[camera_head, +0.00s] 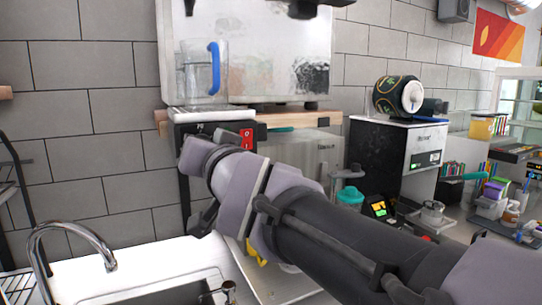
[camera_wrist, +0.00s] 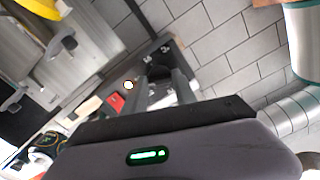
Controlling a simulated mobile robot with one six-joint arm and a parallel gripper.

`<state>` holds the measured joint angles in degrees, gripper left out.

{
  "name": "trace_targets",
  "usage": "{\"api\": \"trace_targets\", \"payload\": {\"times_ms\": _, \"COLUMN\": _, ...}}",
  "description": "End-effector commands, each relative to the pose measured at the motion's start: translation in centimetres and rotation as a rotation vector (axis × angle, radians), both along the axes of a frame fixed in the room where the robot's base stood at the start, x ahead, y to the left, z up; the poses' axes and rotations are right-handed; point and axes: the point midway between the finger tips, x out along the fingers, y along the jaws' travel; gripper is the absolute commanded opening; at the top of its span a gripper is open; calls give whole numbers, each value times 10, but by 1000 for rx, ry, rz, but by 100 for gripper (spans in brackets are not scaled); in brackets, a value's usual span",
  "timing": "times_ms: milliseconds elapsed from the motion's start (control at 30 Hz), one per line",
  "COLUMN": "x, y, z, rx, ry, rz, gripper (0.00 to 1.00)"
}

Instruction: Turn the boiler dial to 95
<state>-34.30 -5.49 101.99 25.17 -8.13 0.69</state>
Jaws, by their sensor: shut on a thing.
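The boiler has a dark front panel (camera_head: 225,127) with a red switch (camera_head: 247,138) in the head view, just under the shelf. The wrist view shows the same dark panel (camera_wrist: 172,54) tilted, with the red switch (camera_wrist: 117,103), a small round white light (camera_wrist: 128,85) and pale markings. My gripper (camera_wrist: 162,82) reaches the panel beside the light, its fingers shut on what appears to be the boiler dial. The dial is mostly hidden between the fingers, so its setting cannot be read. In the head view my arm hides the fingertips.
A glass pitcher with a blue handle (camera_head: 214,68) stands on a white base (camera_head: 210,113) above the panel. A sink with a curved tap (camera_head: 72,232) lies lower left. A black-and-white machine (camera_head: 400,155) and a teal-lidded container (camera_head: 349,197) stand to the right.

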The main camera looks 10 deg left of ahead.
Motion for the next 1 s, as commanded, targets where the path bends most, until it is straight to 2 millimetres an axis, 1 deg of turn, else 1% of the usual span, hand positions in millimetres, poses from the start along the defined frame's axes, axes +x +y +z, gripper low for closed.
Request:
{"api": "trace_targets", "payload": {"times_ms": 700, "x": 0, "y": 0, "z": 0, "rx": 576, "ry": 352, "rz": 0, "gripper": 0}}
{"api": "trace_targets", "payload": {"times_ms": 1000, "x": 0, "y": 0, "z": 0, "rx": 797, "ry": 488, "rz": 0, "gripper": 0}}
